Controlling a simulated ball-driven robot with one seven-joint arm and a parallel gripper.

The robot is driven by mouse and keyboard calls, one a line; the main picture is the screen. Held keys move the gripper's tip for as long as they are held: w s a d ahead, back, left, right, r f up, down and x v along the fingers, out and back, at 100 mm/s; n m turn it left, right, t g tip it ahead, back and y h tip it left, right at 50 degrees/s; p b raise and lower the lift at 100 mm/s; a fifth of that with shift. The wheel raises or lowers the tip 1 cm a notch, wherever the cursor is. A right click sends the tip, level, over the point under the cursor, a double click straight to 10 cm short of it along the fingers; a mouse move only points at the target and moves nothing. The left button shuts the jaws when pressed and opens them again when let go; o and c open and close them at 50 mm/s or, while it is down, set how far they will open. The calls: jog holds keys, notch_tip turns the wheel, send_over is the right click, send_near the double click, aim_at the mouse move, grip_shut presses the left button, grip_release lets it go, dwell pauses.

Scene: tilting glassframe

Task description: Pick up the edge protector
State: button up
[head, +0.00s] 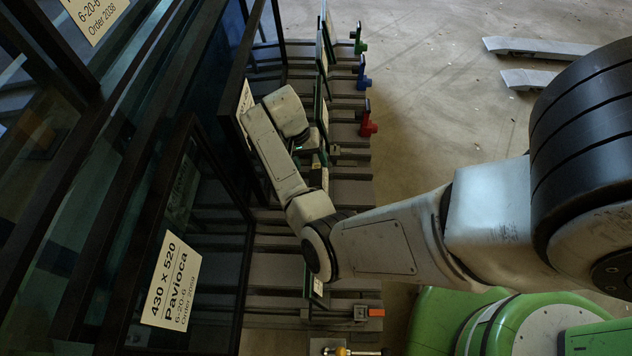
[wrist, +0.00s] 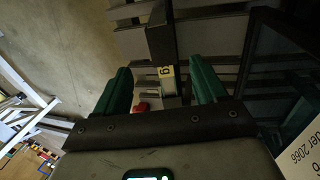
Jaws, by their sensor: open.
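My gripper (wrist: 160,68) is open, with its two green fingers apart in the wrist view. A small red piece (wrist: 142,106) shows beside the left finger. In the head view my gripper (head: 318,158) is over the slatted rack, partly hidden by my arm. Green (head: 359,40), blue (head: 363,78) and red (head: 368,120) pieces stand along the rack's right side. I cannot tell which thing is the edge protector. Nothing is visibly held.
Dark-framed glass panes lean at the left, one with a Pavioca label (head: 172,282). The slatted rack (head: 275,270) runs below them. An orange-ended clamp (head: 375,312) is at its lower right. Two grey rails (head: 540,47) lie on the open concrete floor (head: 430,100).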

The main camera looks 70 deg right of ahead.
aim_at(315, 175)
jog(key=b+x, duration=0.1)
jog(key=x, duration=0.3)
jog(key=b+x, duration=0.2)
jog(key=x, duration=0.1)
jog(key=shift+w+f, duration=0.15)
jog(key=shift+f, duration=0.3)
jog(key=shift+c, duration=0.5)
jog(key=c, duration=0.9)
